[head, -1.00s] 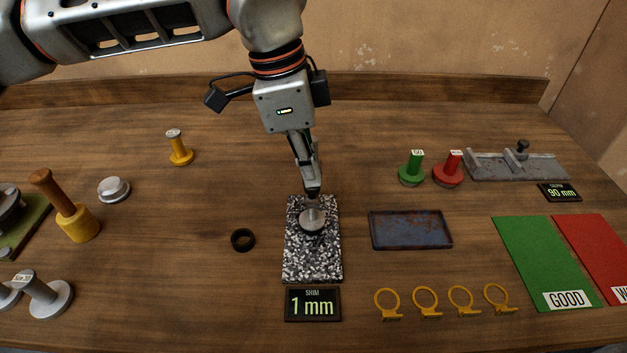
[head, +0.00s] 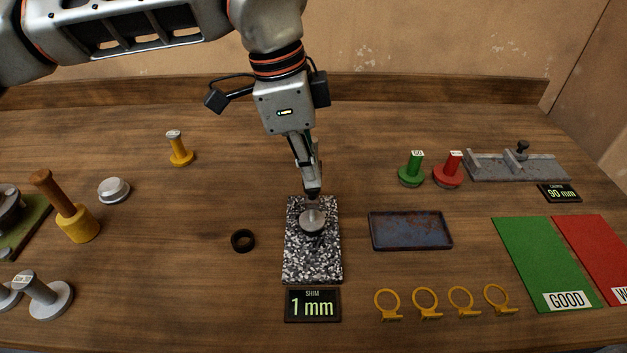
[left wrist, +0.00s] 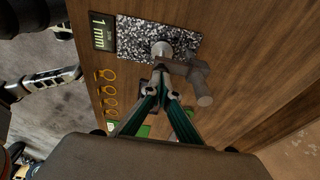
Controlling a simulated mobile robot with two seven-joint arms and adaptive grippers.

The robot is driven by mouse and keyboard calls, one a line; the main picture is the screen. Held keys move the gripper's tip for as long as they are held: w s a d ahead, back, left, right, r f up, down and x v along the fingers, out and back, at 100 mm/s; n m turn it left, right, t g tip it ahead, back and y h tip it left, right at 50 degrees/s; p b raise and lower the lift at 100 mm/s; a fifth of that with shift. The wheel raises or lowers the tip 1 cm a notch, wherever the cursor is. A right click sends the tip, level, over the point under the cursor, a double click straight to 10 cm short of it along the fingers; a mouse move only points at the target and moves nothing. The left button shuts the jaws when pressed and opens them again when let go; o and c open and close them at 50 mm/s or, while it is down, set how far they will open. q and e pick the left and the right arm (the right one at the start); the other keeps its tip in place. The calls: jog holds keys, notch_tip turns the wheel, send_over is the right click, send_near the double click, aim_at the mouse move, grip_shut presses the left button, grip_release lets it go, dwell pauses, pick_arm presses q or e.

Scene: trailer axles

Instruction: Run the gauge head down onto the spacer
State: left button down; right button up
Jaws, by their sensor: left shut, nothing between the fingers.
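A speckled granite plate (head: 299,262) lies mid-table with a round silver disc (head: 313,222) on it. The disc also shows in the left wrist view (left wrist: 161,49), beside a grey bracket with a cylinder (left wrist: 203,88), which looks like the gauge. My left gripper (head: 313,192) points down just behind the disc, shut and empty. Its fingertips (left wrist: 166,72) sit close to the bracket; whether they touch it I cannot tell. The gripper hides most of the gauge in the head view. Any spacer under the disc is hidden. The display (head: 313,304) reads SHIM 1 mm.
A dark ring (head: 242,240) lies left of the plate, a rusty blue tray (head: 410,243) right of it. Several yellow rings (head: 425,300) stand in front. Green and red plugs (head: 447,176) stand behind the tray. A green mat (head: 540,255) lies at right.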

pick_arm(q)
jog(key=shift+r+p, duration=1.05)
jog(key=shift+r, duration=0.9)
jog(key=shift+r+p, duration=0.45)
jog(key=shift+r, duration=0.5)
pick_arm(e)
jog(key=shift+w+r, duration=0.25)
jog(key=shift+r, duration=0.45)
jog(key=shift+w+r, duration=0.2)
jog(key=shift+r, duration=0.5)
jog(key=shift+w+r, duration=0.25)
jog(key=shift+r, duration=0.45)
